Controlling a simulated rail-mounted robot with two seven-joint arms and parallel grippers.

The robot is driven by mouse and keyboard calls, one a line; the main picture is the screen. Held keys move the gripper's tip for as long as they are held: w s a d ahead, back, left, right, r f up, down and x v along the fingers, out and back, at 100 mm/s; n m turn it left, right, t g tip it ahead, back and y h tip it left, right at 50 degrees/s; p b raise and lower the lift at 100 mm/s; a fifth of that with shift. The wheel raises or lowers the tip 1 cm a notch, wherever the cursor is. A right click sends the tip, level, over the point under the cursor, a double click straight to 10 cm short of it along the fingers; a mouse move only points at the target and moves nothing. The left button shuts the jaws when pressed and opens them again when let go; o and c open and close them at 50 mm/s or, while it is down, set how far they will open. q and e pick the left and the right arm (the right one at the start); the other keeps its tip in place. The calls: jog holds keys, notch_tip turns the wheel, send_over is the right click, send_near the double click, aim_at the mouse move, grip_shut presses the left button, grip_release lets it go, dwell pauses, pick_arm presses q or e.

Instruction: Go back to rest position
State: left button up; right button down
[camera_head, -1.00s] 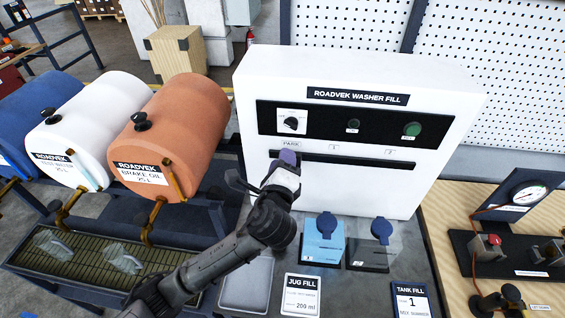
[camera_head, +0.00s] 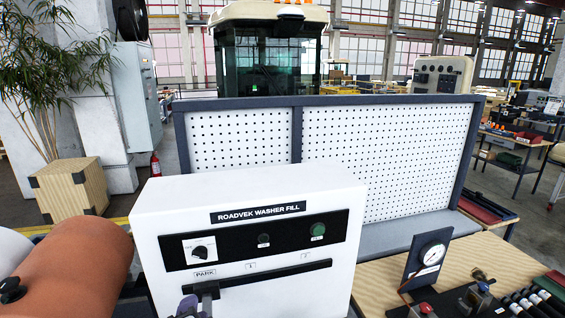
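My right gripper is not in view.
A bench with a pressure gauge (camera_head: 432,255) is at the right. A white pegboard (camera_head: 385,155) rises behind the station. A wooden box planter (camera_head: 72,190) is at the back left.

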pick_arm(q)
jog(key=s+a+f+n+g+h, duration=0.1)
jog(key=s+f+n+g, duration=0.25)
jog(key=s+f, duration=0.7)
jog(key=s+a+f+n+g+h, duration=0.1)
jog(key=s+f+n+g+h, duration=0.15)
jog(key=s+f+g, duration=0.8)
jog(key=s+a+f+n+t+h, duration=0.1)
jog(key=s+f+n+t, duration=0.15)
jog(key=s+f, duration=0.9)
jog(key=w+r+p+v, duration=0.1)
jog(key=w+p+v, duration=0.1)
jog(key=p+v, duration=1.1)
notch_tip(320, 180, up, 5)
jog(key=shift+s+r+n+p, duration=0.2)
jog(key=shift+s+n+p, duration=0.25)
jog(key=shift+s, duration=0.35)
